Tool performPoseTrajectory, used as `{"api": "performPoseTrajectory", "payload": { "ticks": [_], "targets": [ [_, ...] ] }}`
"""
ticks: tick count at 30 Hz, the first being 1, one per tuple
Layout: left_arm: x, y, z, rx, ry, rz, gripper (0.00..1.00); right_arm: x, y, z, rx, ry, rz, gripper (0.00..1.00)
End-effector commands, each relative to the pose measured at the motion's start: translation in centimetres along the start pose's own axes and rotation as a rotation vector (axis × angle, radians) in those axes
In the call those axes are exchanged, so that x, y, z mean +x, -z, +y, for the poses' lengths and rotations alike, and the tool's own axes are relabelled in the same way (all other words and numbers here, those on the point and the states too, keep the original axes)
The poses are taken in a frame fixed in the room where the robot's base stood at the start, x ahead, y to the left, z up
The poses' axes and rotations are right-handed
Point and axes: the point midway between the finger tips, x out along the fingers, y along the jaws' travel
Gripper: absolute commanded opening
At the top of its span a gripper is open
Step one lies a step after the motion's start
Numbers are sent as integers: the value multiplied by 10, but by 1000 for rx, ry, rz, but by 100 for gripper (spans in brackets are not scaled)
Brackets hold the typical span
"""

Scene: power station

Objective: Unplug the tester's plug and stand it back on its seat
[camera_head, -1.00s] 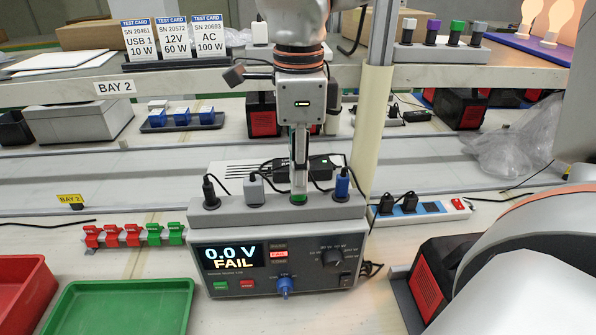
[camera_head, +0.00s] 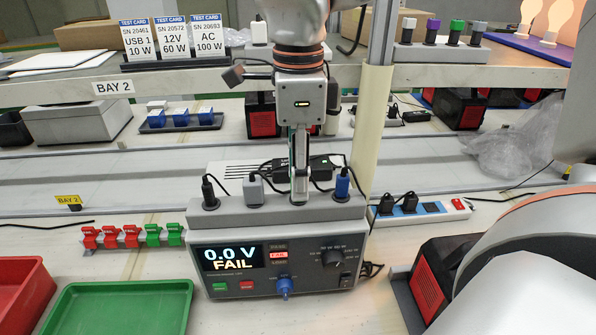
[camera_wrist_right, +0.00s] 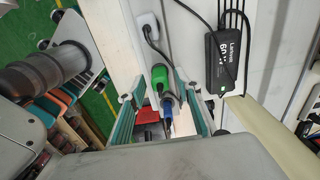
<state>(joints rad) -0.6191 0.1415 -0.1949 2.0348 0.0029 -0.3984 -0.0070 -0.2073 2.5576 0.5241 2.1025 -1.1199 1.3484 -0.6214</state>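The tester (camera_head: 280,262) stands on the bench; its screen reads 0.0 V FAIL. On its top ledge stand a black plug (camera_head: 209,192), a grey plug (camera_head: 253,189) and a blue plug (camera_head: 341,187), upright with cords. My right gripper (camera_head: 299,196) points down at the ledge between the grey and blue plugs. In the wrist view its teal fingers (camera_wrist_right: 157,85) are apart, with a green plug (camera_wrist_right: 160,76) between them. Contact cannot be told. The blue plug (camera_wrist_right: 168,104) and the grey plug (camera_wrist_right: 147,24) also show there. My left gripper is not in view.
A power strip (camera_head: 432,207) with two black plugs lies right of the tester. A black adapter (camera_head: 318,165) lies behind it, a red bin (camera_head: 20,285) and a green tray (camera_head: 125,308) left of it. Red and green clips (camera_head: 132,236) stand at left. A shelf (camera_head: 215,77) crosses behind.

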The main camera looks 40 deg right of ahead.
Motion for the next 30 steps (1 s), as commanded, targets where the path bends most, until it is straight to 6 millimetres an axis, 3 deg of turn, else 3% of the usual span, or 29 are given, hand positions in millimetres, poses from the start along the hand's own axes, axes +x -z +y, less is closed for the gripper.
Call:
{"api": "performPoseTrajectory", "payload": {
  "ticks": [13, 30],
  "targets": [
    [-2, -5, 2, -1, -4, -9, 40, -8, 0, 0, 0, 1, -1, 36],
    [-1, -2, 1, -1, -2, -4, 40, -108, 0, 0, 0, 2, -2, 36]
  ]
}}
